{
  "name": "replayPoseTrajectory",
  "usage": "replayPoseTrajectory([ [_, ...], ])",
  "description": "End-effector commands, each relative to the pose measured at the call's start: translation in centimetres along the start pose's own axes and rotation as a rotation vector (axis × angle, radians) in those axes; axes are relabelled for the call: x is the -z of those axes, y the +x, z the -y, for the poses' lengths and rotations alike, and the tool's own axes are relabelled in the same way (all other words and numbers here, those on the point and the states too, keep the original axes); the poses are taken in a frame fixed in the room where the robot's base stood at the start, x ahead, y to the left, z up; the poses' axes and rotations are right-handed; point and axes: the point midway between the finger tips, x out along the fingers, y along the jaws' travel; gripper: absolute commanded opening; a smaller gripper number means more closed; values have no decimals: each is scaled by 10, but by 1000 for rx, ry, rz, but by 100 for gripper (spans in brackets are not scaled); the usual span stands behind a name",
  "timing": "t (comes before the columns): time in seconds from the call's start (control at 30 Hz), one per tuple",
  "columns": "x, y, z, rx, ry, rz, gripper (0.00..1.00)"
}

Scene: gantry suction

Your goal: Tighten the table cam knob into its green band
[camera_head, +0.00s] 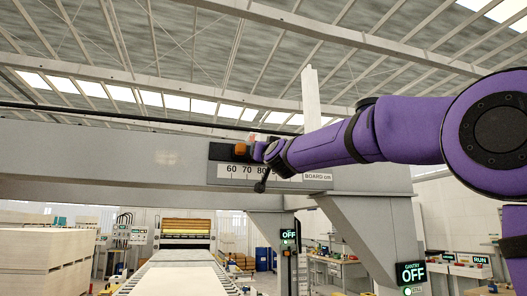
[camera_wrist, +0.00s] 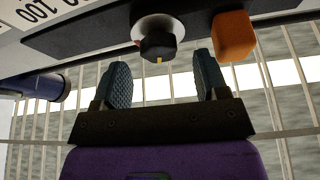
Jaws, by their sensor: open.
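In the wrist view a black knob (camera_wrist: 158,45) with a yellow mark stands on a pale round base (camera_wrist: 157,26) on a dark plate. A small red patch shows at the base's left edge; no green band can be made out. No label shows, so I cannot tell for sure that this is the table cam knob. My gripper (camera_wrist: 161,62) is open and empty, its two dark ribbed fingers pointing at the plate on either side of the knob's line, apparently just short of it. In the head view my arm hides the knob, and the gripper is hard to make out.
An orange block (camera_wrist: 233,36) sits on the same plate, right of the knob and close to the right finger. In the head view the plate is on the grey gantry beam (camera_head: 100,150), above a numbered board scale (camera_head: 318,177). A GANTRY OFF sign (camera_head: 411,273) stands lower right.

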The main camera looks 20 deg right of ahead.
Motion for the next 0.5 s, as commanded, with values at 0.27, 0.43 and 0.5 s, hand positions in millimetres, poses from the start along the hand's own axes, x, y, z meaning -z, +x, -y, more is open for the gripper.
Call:
replayPoseTrajectory([
  [0.27,0,22,0,0,0,0,67],
  [0.43,0,24,0,0,0,0,67],
  [0.5,0,24,0,0,0,0,67],
])
